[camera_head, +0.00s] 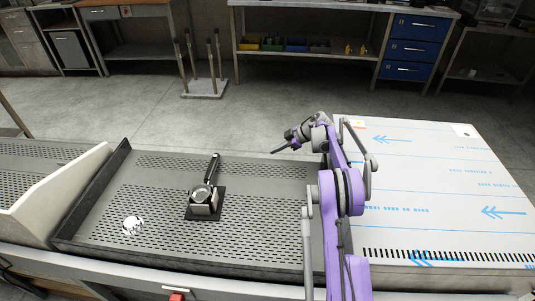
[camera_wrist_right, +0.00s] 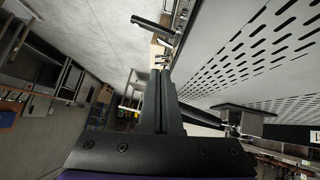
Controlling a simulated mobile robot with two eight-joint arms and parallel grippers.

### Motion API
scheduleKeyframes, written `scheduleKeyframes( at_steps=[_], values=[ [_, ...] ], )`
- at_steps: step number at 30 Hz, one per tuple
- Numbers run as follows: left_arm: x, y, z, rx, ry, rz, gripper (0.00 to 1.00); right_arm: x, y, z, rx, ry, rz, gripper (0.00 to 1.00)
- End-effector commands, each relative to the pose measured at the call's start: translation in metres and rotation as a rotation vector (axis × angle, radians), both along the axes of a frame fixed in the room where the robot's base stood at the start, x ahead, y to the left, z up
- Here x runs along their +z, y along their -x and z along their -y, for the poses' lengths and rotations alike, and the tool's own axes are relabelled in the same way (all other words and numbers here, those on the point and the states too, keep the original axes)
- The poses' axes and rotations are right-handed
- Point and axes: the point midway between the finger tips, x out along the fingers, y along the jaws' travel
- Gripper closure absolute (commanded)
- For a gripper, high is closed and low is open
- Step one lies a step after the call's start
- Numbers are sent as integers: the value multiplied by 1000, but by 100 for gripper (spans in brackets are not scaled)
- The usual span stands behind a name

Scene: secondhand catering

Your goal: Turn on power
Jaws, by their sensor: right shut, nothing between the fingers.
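A small red part (camera_head: 177,296), possibly a switch, sits on the front edge of the counter at the bottom of the head view. Only its upper portion shows, and its on or off state cannot be told. My right gripper (camera_head: 279,148) is above the back right part of the perforated tray, well apart from the red part. It is shut and empty, and its fingers (camera_wrist_right: 160,96) are together in the right wrist view. The red part cannot be made out in that view. My left gripper is not in view.
A portafilter with a dark handle (camera_head: 211,170) rests on a small black stand (camera_head: 205,212) in the perforated tray (camera_head: 265,215). A small white round item (camera_head: 132,225) lies on the left of the tray. A film-covered panel (camera_head: 440,190) is on the right.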

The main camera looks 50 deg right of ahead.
Motion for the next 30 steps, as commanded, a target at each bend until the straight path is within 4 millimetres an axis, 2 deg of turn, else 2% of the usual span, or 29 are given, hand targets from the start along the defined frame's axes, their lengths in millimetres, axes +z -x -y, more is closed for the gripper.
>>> scheduleKeyframes(
  at_steps=[7,30],
  values=[
    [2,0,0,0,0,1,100,15,14,7,0,-1,-1,100],
    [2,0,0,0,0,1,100,15,14,7,1,0,-1,100]
  ],
)
